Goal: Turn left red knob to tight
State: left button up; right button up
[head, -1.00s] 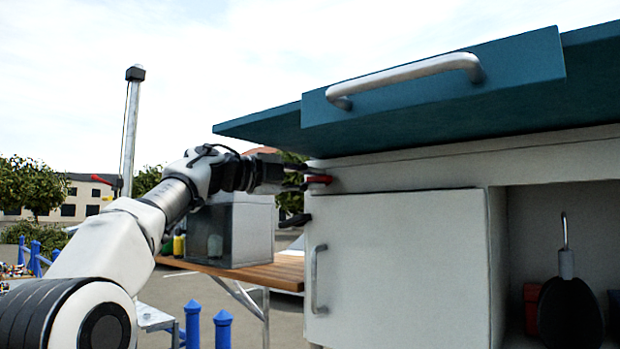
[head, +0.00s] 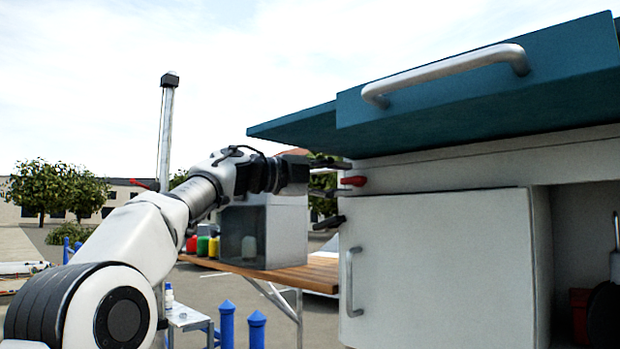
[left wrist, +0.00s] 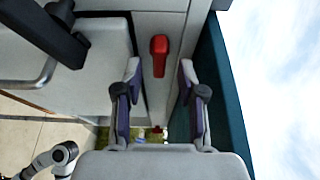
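The red knob (head: 354,181) sticks out of the pale cabinet front, under the teal top, at the upper left corner of the white door. It also shows in the left wrist view (left wrist: 159,52), upright in that picture and centred ahead of my fingers. My left gripper (head: 341,179) is open, with its fingertips at the knob's left end in the head view. In the left wrist view the two fingers (left wrist: 160,78) stand apart on either side of the knob's line, with clear gaps. I see no contact. My right gripper is not in view.
A wooden table (head: 283,275) with a grey box (head: 282,232) stands behind my arm.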

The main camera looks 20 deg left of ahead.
pick_arm(q)
jog(key=v, duration=1)
